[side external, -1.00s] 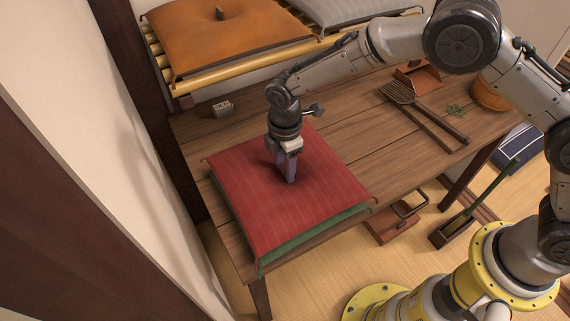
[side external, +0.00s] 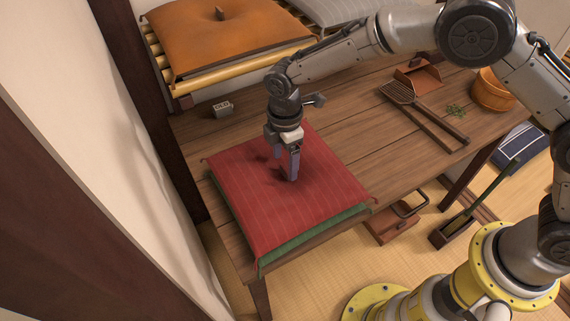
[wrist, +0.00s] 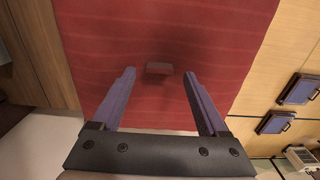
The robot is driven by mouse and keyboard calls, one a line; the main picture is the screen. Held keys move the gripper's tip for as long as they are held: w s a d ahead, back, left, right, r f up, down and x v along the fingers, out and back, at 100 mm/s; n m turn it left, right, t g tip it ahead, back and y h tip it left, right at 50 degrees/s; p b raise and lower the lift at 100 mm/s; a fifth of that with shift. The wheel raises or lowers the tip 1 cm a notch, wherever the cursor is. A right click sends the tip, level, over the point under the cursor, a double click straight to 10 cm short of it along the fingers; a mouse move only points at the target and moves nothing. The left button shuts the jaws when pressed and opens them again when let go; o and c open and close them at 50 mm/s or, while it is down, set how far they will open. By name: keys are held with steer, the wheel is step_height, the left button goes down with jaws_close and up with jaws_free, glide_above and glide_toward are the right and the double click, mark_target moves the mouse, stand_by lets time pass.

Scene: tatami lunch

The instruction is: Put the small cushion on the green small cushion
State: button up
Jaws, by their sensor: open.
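The red striped small cushion (side external: 262,207) lies flat on top of the green small cushion (side external: 318,236) on the wooden table. My gripper (side external: 285,175) is above the red cushion's middle. In the wrist view the two fingers (wrist: 163,98) are apart, with nothing held between them; the tab lies ahead of the fingertips.
An orange cushion (side external: 215,45) and a grey cushion (side external: 340,10) lie on a slatted rack behind the table. A small block sign (side external: 223,109), a slotted turner (side external: 420,112) and a wooden tub (side external: 492,92) are on the table. The table's middle right is fairly clear.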

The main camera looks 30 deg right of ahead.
mark_target(285, 169)
step_height(285, 169, up, 10)
steer(key=shift+f, duration=0.25)
steer(key=s+d+r+m+t, duration=0.1)
steer(key=s+d+r+m, duration=0.35)
steer(key=d+r, duration=0.3)
steer(key=s+d+r+m+t, duration=0.2)
steer(key=s+d+r+m, duration=0.2)
steer(key=s+d+r, duration=0.4)
steer(key=s+d+f+m+t, duration=0.2)
steer(key=s+d+m, duration=0.7)
steer(key=s, duration=0.5)
steer(key=shift+s+d+f+t, duration=0.3)
steer(key=shift+d+f, duration=0.05)
steer(key=shift+d, duration=0.15)
steer(key=shift+m, duration=0.25)
